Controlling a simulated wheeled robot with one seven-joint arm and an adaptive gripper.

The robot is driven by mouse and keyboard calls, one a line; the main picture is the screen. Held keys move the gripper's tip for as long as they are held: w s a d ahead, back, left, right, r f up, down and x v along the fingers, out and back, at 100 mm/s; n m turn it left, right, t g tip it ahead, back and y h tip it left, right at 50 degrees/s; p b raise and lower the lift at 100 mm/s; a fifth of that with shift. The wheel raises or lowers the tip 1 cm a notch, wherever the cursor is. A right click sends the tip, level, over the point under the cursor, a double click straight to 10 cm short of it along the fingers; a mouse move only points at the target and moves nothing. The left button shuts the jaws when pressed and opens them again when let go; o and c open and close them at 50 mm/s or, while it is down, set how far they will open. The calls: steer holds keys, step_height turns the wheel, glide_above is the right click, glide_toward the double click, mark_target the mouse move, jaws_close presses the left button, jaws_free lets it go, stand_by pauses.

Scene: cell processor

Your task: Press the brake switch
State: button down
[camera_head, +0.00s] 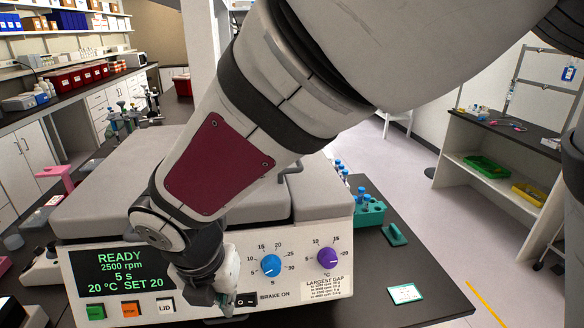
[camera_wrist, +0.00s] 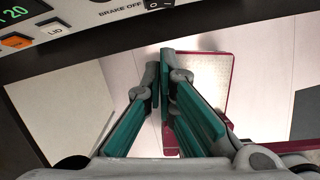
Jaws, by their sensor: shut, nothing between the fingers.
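The brake switch (camera_head: 246,299) is a small black rocker low on the front panel of the cell processor (camera_head: 205,300). The label "BRAKE ON" is to its right. At the top edge of the wrist view, the switch (camera_wrist: 158,4) is partly cut off, with "BRAKE OFF" to its left. My gripper (camera_head: 228,303) is in front of the panel, just left of the switch, and hides the left label in the head view. In the wrist view my gripper (camera_wrist: 161,58) has its teal-padded fingers shut and empty, their tips below the switch. I cannot tell whether they touch the panel.
The STOP button (camera_head: 131,310) and LID button (camera_head: 166,306) are left of my gripper. The blue dial (camera_head: 271,262) and purple dial (camera_head: 328,258) are above and right of the switch. A teal tube rack (camera_head: 369,214) stands on the dark bench (camera_head: 425,278) to the right.

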mark_target(246, 302)
steer(key=shift+s+d+p, duration=0.25)
steer(key=shift+p, duration=0.4)
steer(key=shift+w+f, duration=0.1)
steer(key=shift+w+d+f+b, duration=0.1)
steer(key=shift+w+f+b, duration=0.95)
steer(key=shift+f+b, duration=0.6)
steer(key=shift+w+d+f+b, duration=0.1)
steer(key=shift+w+f+b, duration=1)
steer(key=shift+f, duration=0.8)
steer(key=shift+w+d+f+b, duration=0.1)
steer(key=shift+w+f+b, duration=0.85)
steer(key=shift+f+b, duration=0.75)
steer(key=shift+f, duration=0.1)
